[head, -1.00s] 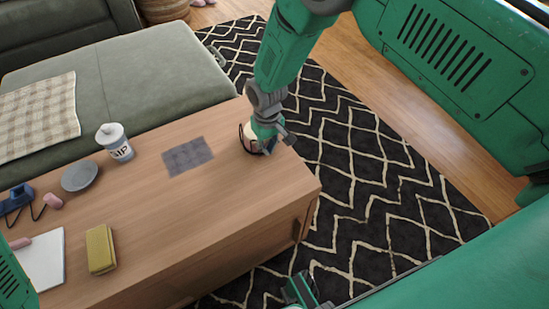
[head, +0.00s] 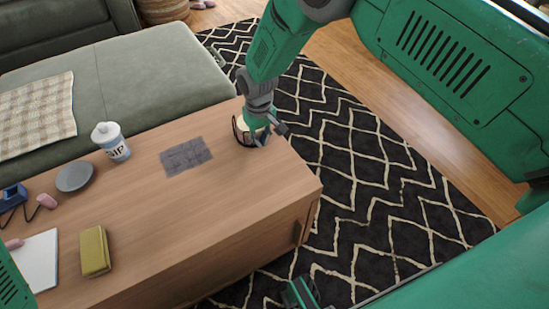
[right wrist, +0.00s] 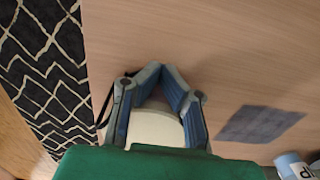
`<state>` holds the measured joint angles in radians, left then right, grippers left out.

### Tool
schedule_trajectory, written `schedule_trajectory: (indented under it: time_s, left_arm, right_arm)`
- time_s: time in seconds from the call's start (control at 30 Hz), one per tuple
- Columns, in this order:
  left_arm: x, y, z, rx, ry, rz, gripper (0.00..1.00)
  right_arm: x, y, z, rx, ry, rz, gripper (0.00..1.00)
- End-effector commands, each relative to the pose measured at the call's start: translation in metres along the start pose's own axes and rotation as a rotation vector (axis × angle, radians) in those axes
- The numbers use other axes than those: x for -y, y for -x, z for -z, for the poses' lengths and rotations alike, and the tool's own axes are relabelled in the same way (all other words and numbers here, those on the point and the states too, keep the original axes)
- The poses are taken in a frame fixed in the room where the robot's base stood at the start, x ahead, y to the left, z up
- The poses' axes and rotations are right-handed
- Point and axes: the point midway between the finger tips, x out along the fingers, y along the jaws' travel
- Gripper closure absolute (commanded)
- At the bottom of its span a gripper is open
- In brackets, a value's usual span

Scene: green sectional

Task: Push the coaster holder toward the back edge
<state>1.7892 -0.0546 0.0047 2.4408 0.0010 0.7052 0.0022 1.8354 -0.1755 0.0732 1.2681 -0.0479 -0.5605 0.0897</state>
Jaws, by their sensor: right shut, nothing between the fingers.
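The coaster holder (head: 238,127), a pale round stack with a dark wire frame, stands on the wooden table (head: 222,205) near its far right corner. My right gripper (head: 262,138) is shut and empty, pointing down at the near right side of the holder and partly covering it. In the right wrist view the pale round top of the holder (right wrist: 155,128) shows behind the shut fingers (right wrist: 158,75). I cannot tell whether the fingers touch it.
A grey mat (head: 186,157) lies left of the holder. A white jar (head: 112,143), a grey disc (head: 75,176), a yellow block (head: 95,251) and a white pad (head: 38,262) stand farther left. The green sofa (head: 150,75) borders the table's far side.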

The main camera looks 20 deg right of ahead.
Motion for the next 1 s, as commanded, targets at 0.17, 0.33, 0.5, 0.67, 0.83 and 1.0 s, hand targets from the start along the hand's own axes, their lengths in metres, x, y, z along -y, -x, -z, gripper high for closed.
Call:
schedule_trajectory:
  time_s: [0.17, 0.33, 0.5, 0.67, 0.83, 1.0]
  left_arm:
    - [0.0, -0.006, 0.0, 0.0, 0.0, 0.0, 0.03]
    - [0.0, -0.015, -0.001, 0.0, 0.0, 0.0, 0.03]
    - [0.0, -0.023, -0.001, 0.0, 0.0, 0.0, 0.03]
    - [0.0, -0.028, -0.002, 0.0, 0.0, 0.0, 0.03]
    - [0.0, -0.028, -0.002, 0.0, 0.0, 0.0, 0.03]
    - [0.0, -0.028, -0.002, 0.0, 0.0, 0.0, 0.03]
  right_arm:
    - [0.001, -0.001, 0.007, -0.004, 0.0, 0.0, 1.0]
    - [0.002, -0.002, 0.018, -0.005, 0.0, 0.0, 1.0]
    - [0.003, -0.002, 0.028, -0.005, 0.0, 0.0, 1.0]
    - [0.004, -0.001, 0.034, -0.003, 0.0, 0.0, 1.0]
    - [0.004, 0.0, 0.035, -0.002, 0.0, 0.0, 1.0]
    - [0.004, 0.001, 0.035, -0.002, 0.0, 0.0, 1.0]
